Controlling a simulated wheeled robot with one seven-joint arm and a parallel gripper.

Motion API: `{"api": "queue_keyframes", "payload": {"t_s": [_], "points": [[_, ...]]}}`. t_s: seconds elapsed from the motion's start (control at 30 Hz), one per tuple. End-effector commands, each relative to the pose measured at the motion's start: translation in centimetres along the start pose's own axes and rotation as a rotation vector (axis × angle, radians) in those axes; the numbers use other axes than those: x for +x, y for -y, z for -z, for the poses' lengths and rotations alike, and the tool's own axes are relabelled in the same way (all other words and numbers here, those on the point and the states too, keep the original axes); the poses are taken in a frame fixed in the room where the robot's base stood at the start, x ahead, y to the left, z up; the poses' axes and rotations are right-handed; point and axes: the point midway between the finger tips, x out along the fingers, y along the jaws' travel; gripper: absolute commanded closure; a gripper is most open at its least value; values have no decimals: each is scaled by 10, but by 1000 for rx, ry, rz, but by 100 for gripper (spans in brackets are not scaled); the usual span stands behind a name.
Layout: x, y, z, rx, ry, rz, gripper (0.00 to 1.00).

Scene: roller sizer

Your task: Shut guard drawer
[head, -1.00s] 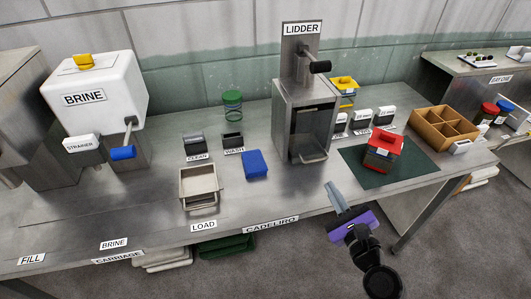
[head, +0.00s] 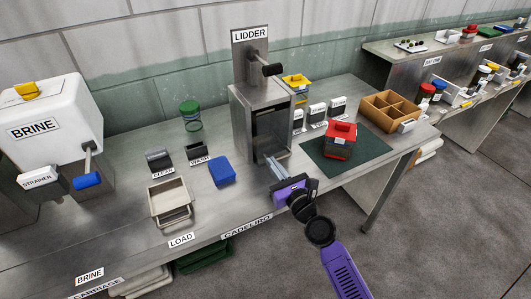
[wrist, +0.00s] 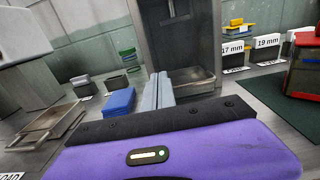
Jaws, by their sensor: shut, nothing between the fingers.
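The steel LIDDER machine (head: 262,112) stands on the bench with its front bay open, and it also shows in the wrist view (wrist: 142,45). A shallow metal tray, which looks like the guard drawer (wrist: 198,83), lies at the bottom of the bay in the wrist view. How far it sticks out is unclear. My gripper (head: 272,162) is shut and empty, its fingers pointing at the lower front of the machine. In the wrist view the fingertips (wrist: 158,76) lie just left of the tray. Whether they touch it cannot be told; in the head view they partly hide the drawer front.
A red box (head: 340,139) sits on a dark green mat (head: 318,157) to the right. A blue block (head: 222,170) and a beige tray (head: 153,204) lie to the left. Labelled blocks (head: 317,112) and a wooden divided box (head: 368,117) stand further right.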

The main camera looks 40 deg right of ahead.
Motion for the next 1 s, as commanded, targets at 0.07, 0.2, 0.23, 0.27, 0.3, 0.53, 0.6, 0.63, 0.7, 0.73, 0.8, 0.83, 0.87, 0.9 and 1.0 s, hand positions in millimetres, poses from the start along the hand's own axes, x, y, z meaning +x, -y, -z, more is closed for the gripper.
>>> {"api": "queue_keyframes", "payload": {"t_s": [0.07, 0.2, 0.23, 0.27, 0.3, 0.53, 0.6, 0.63, 0.7, 0.73, 0.8, 0.83, 0.87, 0.9, 1.0], "points": [[15, -1, -1, 0, 1, -1, 100], [35, -1, 0, -1, 1, -1, 100], [38, -1, 0, -1, 0, -1, 100], [41, -1, 0, -1, 0, -1, 100], [44, -1, 0, -1, 0, -1, 100], [51, 0, 0, -1, -1, -1, 100], [51, 0, 0, -1, -1, -1, 100], [51, 0, 0, -1, -1, -1, 100], [51, 0, 0, -1, -1, -1, 100], [51, 0, 0, -1, -1, -1, 100], [52, 0, 0, -1, 0, -1, 100], [53, 0, 0, -1, 0, -1, 100], [56, 0, 0, -1, 0, -1, 100], [60, 0, 0, 0, 1, -1, 100], [75, 0, 0, 0, 1, 0, 100]]}}
